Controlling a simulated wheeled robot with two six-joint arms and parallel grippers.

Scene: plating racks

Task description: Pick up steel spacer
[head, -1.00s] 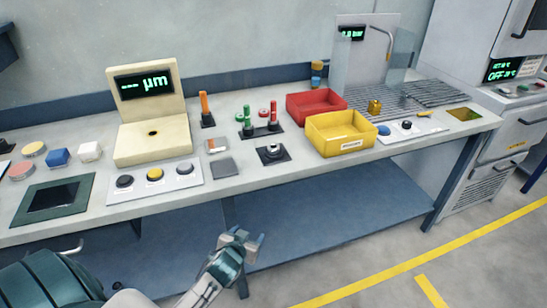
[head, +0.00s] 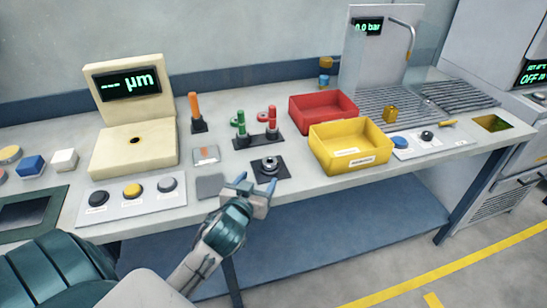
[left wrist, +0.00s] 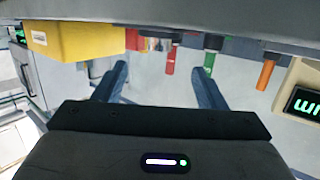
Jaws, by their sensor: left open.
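The steel spacer (head: 270,163) looks like a small round metal piece with a dark centre. It sits on a black square pad (head: 263,175) near the front of the bench. My left gripper (head: 257,186) is in front of and slightly below it in the head view, fingers apart and nothing between them. In the left wrist view both blue fingers (left wrist: 158,82) are spread wide. My right gripper is not in view.
Behind the pad stands a rack (head: 257,139) with green and red pegs. A yellow bin (head: 350,158) is to the right, a red bin (head: 322,118) behind it. A grey flat square (head: 211,187) and a button panel (head: 115,208) lie to the left.

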